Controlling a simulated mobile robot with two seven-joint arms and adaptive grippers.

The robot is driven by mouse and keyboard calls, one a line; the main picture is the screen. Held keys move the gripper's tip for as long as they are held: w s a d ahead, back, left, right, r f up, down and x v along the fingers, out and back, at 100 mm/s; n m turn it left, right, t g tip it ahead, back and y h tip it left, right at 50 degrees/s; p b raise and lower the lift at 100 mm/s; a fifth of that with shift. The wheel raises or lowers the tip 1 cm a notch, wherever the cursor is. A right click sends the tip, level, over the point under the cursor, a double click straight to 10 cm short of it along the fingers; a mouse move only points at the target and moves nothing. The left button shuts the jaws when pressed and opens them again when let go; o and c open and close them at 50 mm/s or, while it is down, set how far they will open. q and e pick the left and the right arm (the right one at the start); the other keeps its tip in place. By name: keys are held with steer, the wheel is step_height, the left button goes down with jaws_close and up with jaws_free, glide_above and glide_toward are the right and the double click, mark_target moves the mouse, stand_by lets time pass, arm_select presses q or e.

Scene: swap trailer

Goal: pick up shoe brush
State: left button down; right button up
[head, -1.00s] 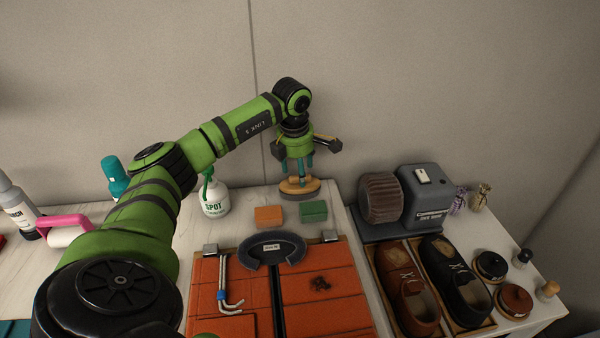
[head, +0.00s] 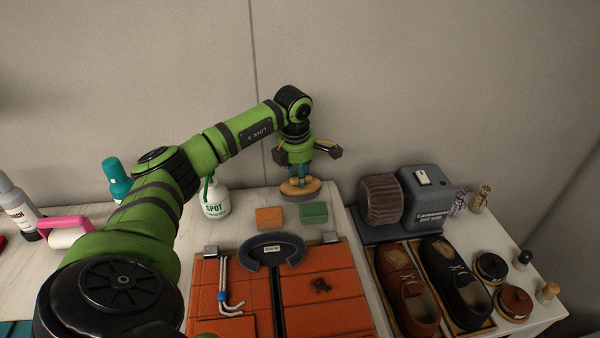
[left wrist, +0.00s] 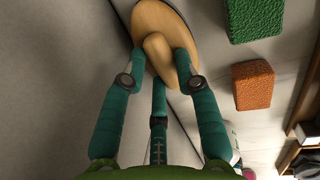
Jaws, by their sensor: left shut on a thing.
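The shoe brush (head: 300,188) has an oval tan wooden body with a rounded grip on top and a dark underside. It sits at the back of the white table near the wall. My left gripper (head: 300,179) reaches down over it from above, its teal fingers shut on the raised wooden grip. In the left wrist view the brush (left wrist: 160,18) lies under the fingertips (left wrist: 160,58), with fingers on both sides of the grip. I cannot tell any gap between brush and table. My right gripper is not in view.
An orange block (head: 269,217) and a green block (head: 314,211) lie just in front of the brush. A spray bottle (head: 215,202) stands to the left. A grey polishing machine (head: 430,200) and shoes (head: 407,296) are to the right. The wall is close behind.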

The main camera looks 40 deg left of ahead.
arm_select(q)
steer(key=shift+r, duration=0.45)
step_height(320, 180, up, 3)
steer(key=shift+w+f+b, duration=0.1)
steer(key=shift+b, duration=0.6)
steer(key=w+d+r+b, duration=0.1)
steer(key=w+d+r, duration=0.5)
steer(key=d, duration=0.3)
steer(key=shift+w+d+r+b, duration=0.2)
steer(key=shift+d+r+b, duration=0.2)
steer(key=shift+r, duration=0.2)
steer(key=shift+a, duration=0.1)
